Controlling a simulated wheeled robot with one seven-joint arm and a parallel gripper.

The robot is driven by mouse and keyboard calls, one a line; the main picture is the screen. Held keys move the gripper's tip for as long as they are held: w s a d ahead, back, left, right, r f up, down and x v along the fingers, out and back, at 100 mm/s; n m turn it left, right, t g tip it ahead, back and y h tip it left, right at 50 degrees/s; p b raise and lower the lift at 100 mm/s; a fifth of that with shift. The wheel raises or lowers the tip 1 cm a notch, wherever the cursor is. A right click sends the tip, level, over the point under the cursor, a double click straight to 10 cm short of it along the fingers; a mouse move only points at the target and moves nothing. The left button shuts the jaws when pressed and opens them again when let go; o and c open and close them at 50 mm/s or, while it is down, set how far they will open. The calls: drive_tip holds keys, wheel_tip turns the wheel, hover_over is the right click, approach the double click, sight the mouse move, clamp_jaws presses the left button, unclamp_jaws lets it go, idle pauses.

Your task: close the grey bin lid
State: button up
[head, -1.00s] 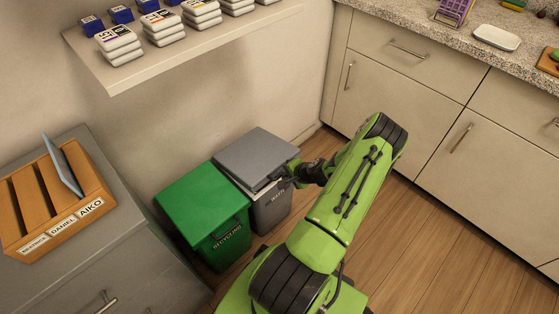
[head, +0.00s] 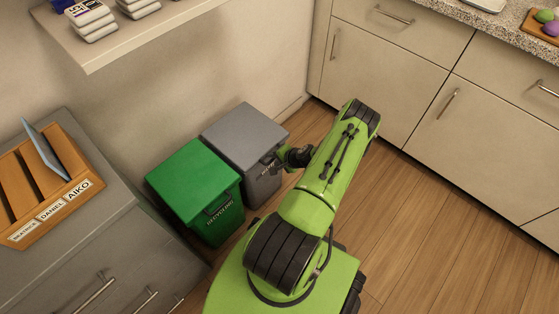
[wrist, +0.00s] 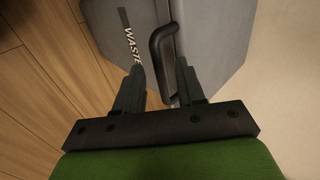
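The grey bin (head: 262,186) stands against the wall, with its grey lid (head: 243,132) lying flat over the top; I see no clear gap under it. In the wrist view the bin front (wrist: 103,25) carries the word WASTE, and the lid (wrist: 215,45) meets it along a thin seam. A black handle (wrist: 158,50) bows out at this seam. My gripper (head: 274,161) is at the bin's front edge. In the wrist view its two fingers (wrist: 159,72) are apart, with part of the handle showing between and beyond them. Whether they touch it I cannot tell.
A green recycling bin (head: 195,182) stands close on the left of the grey bin. A grey cabinet with an orange letter sorter (head: 45,190) is further left. A wall shelf (head: 150,35) hangs above. Pale cabinets (head: 390,75) line the right, with open wooden floor (head: 420,210) before them.

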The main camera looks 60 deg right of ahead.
drive_tip(key=shift+s+f, duration=0.1)
drive_tip(key=p+v, duration=0.5)
drive_tip(key=v, duration=1)
drive_tip(key=shift+s+r, duration=0.25)
drive_tip(key=shift+r, duration=0.05)
drive_tip(key=shift+w, duration=0.1)
